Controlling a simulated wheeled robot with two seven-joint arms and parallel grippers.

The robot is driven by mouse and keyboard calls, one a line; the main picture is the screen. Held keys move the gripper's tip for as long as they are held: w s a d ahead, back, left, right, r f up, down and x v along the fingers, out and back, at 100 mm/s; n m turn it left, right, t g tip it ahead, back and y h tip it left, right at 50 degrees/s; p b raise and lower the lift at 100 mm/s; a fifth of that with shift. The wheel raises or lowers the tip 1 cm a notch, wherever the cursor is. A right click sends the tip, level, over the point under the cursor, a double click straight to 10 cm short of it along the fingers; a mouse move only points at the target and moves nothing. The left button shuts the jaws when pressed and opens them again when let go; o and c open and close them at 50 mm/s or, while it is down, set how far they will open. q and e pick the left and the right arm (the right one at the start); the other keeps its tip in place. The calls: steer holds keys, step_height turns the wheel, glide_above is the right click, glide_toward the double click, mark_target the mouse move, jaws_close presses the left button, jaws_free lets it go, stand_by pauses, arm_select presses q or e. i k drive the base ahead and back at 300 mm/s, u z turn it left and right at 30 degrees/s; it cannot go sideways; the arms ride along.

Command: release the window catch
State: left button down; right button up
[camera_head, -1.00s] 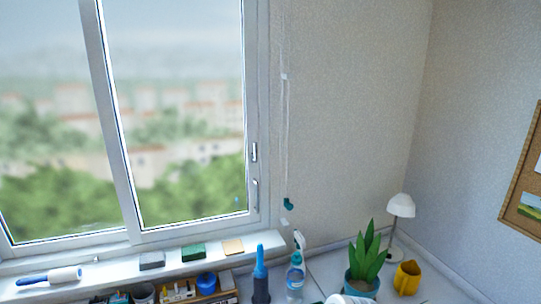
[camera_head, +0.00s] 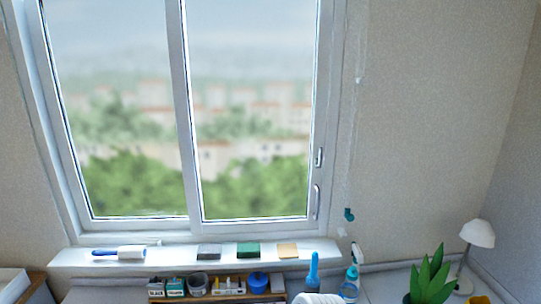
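The sliding window (camera_head: 188,110) stands closed in front of me, with two panes and a white frame. On the right stile of the right pane are two small pale fittings. One is an upper handle-like piece (camera_head: 319,157). The other is a longer lower piece (camera_head: 316,200). Which of them is the catch, and how it is set, is too small to tell. Neither of my grippers shows in the view, and nothing touches the window.
On the sill (camera_head: 75,257) lie a lint roller (camera_head: 130,252), a grey block (camera_head: 209,251), a green block (camera_head: 248,249) and a tan block (camera_head: 287,250). Below are an organiser (camera_head: 160,299), a spray bottle (camera_head: 351,284), a plant (camera_head: 430,275) and a lamp (camera_head: 478,234). A cord (camera_head: 353,130) hangs right of the window.

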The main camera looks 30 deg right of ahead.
mark_target(318, 163)
steer(key=u, duration=0.9)
steer(key=k, duration=1)
steer(key=z, duration=2)
steer(key=i, duration=0.8)
steer(key=z, duration=0.05)
